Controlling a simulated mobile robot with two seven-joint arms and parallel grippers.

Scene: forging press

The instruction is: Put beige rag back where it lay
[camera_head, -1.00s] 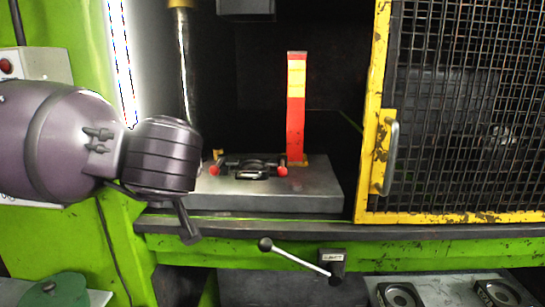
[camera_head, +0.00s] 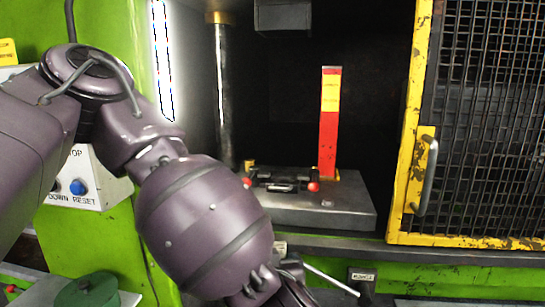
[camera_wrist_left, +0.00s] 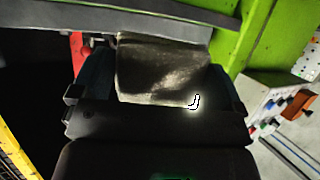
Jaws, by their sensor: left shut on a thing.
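The beige rag (camera_wrist_left: 165,72) is in the left wrist view, a pale, creased cloth with a bright patch of light on its lower right. My left gripper (camera_wrist_left: 160,88) is shut on it, with dark finger parts at either side of the cloth. In the head view my left arm reaches in from the left and runs down to the bottom edge. Its gripper end is mostly cut off there, and the rag does not show. The right gripper is in neither view.
The press bed (camera_head: 335,208) carries a black fixture (camera_head: 280,183) with red knobs and an upright red-yellow bar (camera_head: 328,122). A yellow-framed mesh guard (camera_head: 408,165) stands right. A control box (camera_head: 85,185) is left, a lever (camera_head: 330,280) at the bottom, a green round object (camera_head: 88,292) lower left.

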